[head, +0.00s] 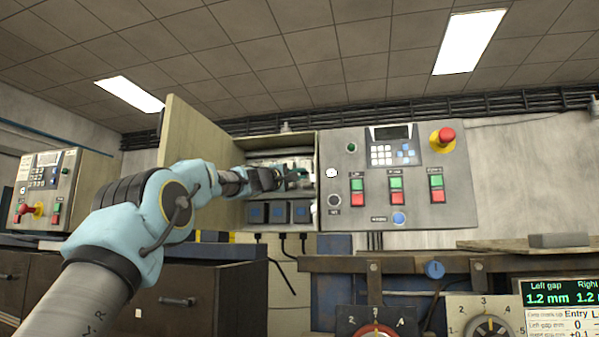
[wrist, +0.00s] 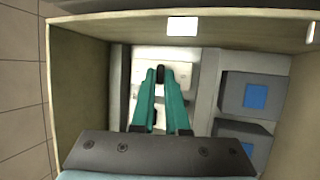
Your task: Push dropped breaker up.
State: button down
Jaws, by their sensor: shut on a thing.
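My gripper (head: 293,178) reaches into the open electrical cabinet in the head view, in front of the breaker row. In the wrist view its two teal fingers (wrist: 161,77) come together at the tips on a small black breaker lever (wrist: 160,72). The lever sits against a pale breaker body (wrist: 181,72). The fingers and gripper body hide part of the breaker row, and I cannot tell which way the lever is tilted.
The cabinet door (head: 190,130) stands open at the left, beside my arm. Dark sockets with blue covers (head: 278,212) line the cabinet's lower part. A control panel (head: 455,200) with buttons and a red emergency stop (head: 443,138) is at the right.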

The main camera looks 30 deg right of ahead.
jog(key=shift+s+r+y, duration=0.1)
jog(key=shift+r+y, duration=0.15)
jog(key=shift+y, duration=0.15)
jog(key=shift+r+n+g+y, duration=0.15)
jog(key=shift+n+g+y, duration=0.15)
jog(key=shift+r+n+y, duration=0.25)
jog(key=shift+n+y, duration=0.05)
jog(key=shift+y, duration=0.4)
